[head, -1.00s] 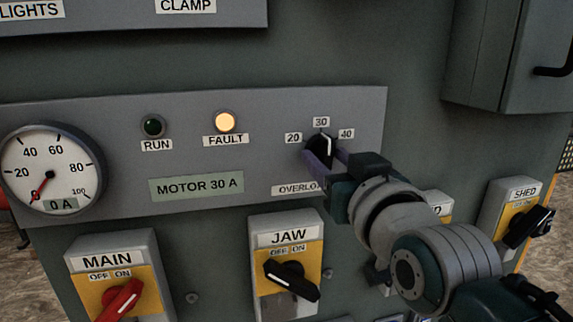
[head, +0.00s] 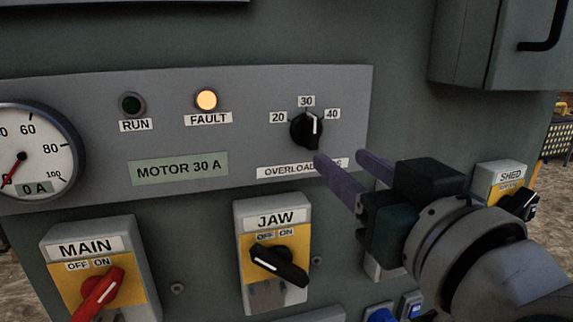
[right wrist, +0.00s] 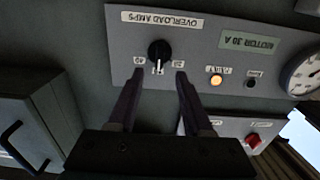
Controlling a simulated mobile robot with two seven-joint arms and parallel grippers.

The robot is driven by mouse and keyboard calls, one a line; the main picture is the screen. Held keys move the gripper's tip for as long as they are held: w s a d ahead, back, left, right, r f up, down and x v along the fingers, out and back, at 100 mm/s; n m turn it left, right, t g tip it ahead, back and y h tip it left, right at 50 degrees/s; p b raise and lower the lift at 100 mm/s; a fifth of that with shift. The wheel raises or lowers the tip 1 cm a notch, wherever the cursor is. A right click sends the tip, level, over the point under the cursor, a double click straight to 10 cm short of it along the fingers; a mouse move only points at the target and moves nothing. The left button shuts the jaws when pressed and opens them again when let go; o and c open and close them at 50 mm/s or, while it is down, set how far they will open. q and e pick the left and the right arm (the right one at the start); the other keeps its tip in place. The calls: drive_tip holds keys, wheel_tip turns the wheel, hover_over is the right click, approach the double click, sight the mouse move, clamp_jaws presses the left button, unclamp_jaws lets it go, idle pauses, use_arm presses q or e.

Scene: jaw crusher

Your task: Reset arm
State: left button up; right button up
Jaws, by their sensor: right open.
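My right gripper (head: 345,168) is open and empty, its two purple fingers apart, just below and right of the black overload dial. The overload dial (head: 306,130) has labels 20, 30 and 40; its white mark points up, near 30 or slightly to its right. In the right wrist view, upside down, the dial (right wrist: 159,52) stands clear beyond and between the open fingertips (right wrist: 155,76). The fault lamp (head: 206,99) glows yellow-orange and the run lamp (head: 131,104) is dark. My left gripper is not in view.
The JAW switch (head: 279,264) has a black handle and the MAIN switch (head: 98,293) a red one. The SHED switch (head: 518,203) is at the right. A blue button (head: 411,305) shows below my right gripper. A box with a handle (head: 495,45) juts out at upper right.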

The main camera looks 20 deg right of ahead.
drive_tip(key=s+d+f+n+g, duration=0.1)
drive_tip(key=s+d+f+g, duration=0.1)
drive_tip(key=s+f+g, duration=0.75)
drive_tip(key=s+d+f+n+g, duration=0.1)
drive_tip(key=s+f+g, duration=0.5)
drive_tip(key=s, duration=0.7)
wheel_tip(320, 180, up, 14)
drive_tip(key=t+p, duration=0.1)
drive_tip(key=p, duration=1.4)
drive_tip(key=shift+s+r, duration=0.15)
drive_tip(key=shift+r, duration=0.1)
drive_tip(key=shift+o, duration=0.4)
